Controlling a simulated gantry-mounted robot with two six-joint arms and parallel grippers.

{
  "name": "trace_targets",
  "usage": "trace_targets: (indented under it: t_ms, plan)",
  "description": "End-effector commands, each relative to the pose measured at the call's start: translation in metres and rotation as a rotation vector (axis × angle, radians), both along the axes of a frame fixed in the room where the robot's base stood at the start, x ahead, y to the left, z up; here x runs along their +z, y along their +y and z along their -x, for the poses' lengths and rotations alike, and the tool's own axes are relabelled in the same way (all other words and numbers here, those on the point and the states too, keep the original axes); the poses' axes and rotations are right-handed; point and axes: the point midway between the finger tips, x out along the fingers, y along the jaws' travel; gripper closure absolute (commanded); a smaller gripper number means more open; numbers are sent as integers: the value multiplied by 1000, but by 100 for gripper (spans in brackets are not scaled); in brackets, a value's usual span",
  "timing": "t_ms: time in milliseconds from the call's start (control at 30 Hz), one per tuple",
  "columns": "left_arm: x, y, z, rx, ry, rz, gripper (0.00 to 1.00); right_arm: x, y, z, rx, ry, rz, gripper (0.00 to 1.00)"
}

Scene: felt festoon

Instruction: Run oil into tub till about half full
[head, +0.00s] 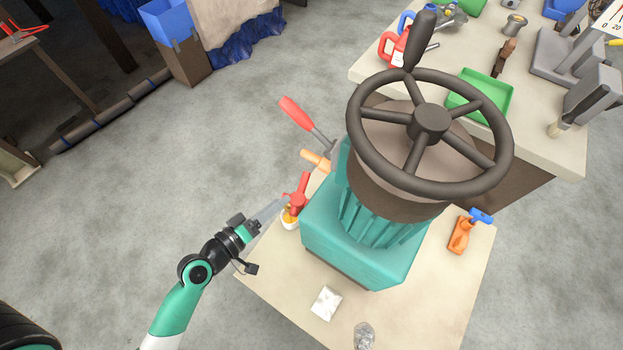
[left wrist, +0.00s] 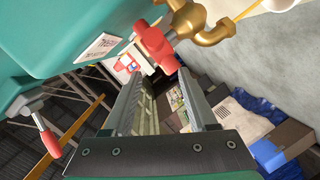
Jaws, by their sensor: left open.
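A teal press-like machine (head: 360,240) with a dark handwheel (head: 430,124) stands on a small table. On its left side is a tap with a red handle (head: 299,194), just above a small white tub (head: 289,222) with amber contents. How full it is, I cannot tell. In the left wrist view, the red handle (left wrist: 154,44) sits on a brass tap body (left wrist: 207,27); a thin amber streak (left wrist: 245,12) runs from the spout towards the pale tub. My left gripper (head: 280,206) is open; its fingertips are close to the red handle. My right gripper is out of view.
A long red-handled lever (head: 297,112) and an orange handle (head: 315,158) stick out above the tap. A white card (head: 326,303), a glass (head: 364,335) and an orange tool (head: 461,236) lie around the machine. A cluttered workbench (head: 373,68) stands behind.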

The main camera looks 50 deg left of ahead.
Motion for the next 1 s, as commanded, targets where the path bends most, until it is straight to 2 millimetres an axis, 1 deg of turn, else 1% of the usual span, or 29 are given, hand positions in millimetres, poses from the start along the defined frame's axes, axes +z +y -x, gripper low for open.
trace_targets:
  t_ms: [167, 400, 500, 667, 900, 967, 1000]
  plan:
    - [-4, 1, -29, -6, -2, -3, 42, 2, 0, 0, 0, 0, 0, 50]
    - [-17, 5, -82, -2, -3, -2, 42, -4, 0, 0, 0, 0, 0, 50]
    - [-22, 7, -97, -2, -1, -2, 42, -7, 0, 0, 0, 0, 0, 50]
    - [-23, 8, -109, 0, -2, -1, 42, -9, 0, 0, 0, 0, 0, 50]
    - [-23, 8, -109, -1, -1, -1, 42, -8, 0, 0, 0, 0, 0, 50]
    - [-23, 8, -109, -1, -1, -1, 53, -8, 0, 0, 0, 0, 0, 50]
    - [-23, 8, -109, -1, -1, -1, 60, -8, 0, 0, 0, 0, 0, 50]
